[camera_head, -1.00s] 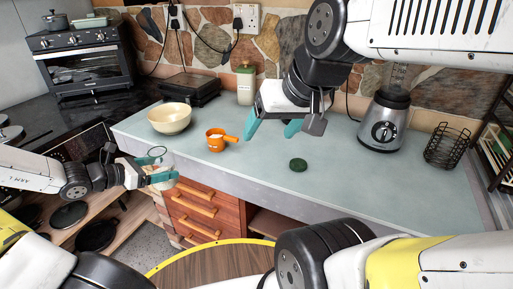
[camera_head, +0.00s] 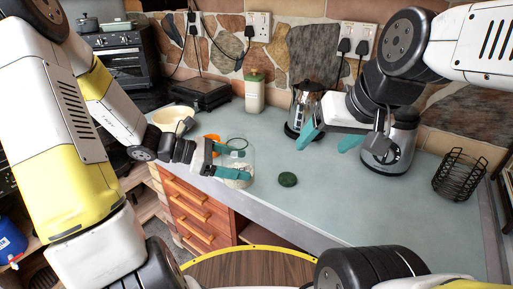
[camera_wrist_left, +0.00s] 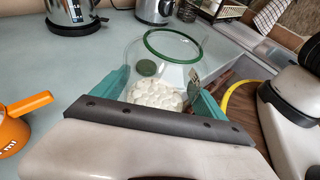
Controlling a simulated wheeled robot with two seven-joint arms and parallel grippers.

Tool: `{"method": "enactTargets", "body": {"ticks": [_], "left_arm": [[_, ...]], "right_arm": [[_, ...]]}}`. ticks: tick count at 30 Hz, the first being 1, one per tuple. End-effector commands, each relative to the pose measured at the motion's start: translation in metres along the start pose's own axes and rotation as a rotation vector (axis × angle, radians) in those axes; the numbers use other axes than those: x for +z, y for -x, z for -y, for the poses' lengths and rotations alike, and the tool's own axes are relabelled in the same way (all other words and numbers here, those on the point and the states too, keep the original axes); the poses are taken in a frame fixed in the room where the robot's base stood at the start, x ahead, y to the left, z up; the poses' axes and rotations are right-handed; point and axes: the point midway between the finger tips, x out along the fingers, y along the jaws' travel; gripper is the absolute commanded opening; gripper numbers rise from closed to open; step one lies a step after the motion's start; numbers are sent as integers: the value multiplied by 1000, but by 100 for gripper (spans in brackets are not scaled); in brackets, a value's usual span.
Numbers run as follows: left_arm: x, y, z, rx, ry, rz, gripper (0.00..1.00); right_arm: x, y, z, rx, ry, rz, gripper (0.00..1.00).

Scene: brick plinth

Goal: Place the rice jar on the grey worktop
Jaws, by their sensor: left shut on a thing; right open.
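The rice jar (camera_head: 239,171) is clear glass with a green rim and white contents at its bottom. My left gripper (camera_head: 246,165) is shut on it, with teal fingers on either side. The jar is over the front part of the grey worktop (camera_head: 350,205); whether it touches the surface I cannot tell. In the left wrist view the open-topped jar (camera_wrist_left: 162,92) sits between the fingers, leaning in the picture. A round green lid (camera_head: 288,179) lies on the worktop to its right. My right gripper (camera_head: 326,143) is open and empty above the worktop, further right.
An orange pan (camera_head: 210,138) and a cream bowl (camera_head: 172,117) stand left of the jar. The front right worktop is clear.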

Motion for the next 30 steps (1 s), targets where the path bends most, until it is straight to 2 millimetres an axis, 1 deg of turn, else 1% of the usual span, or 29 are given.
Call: {"method": "enactTargets", "body": {"ticks": [1,3,9,12,15,18,24,25,30], "left_arm": [[2,-7,-10,-3,-3,5,10],[4,-16,-26,-2,-3,4,10],[9,-40,-71,-2,-4,4,10],[11,-51,-90,-2,-3,4,10],[12,-58,-104,-1,-2,3,10],[13,-62,-112,1,-2,3,10],[14,-68,-122,0,-2,3,10],[12,-69,-123,0,0,3,10],[-11,-78,-122,-1,3,4,10]], "right_arm": [[0,0,0,0,0,0,74],[0,0,0,0,0,0,74],[0,0,0,0,0,0,74],[0,0,0,0,0,0,74],[0,0,0,0,0,0,74],[0,0,0,0,0,0,74],[0,0,0,0,0,0,74],[0,0,0,0,0,0,74],[0,0,0,0,0,0,74]]}}
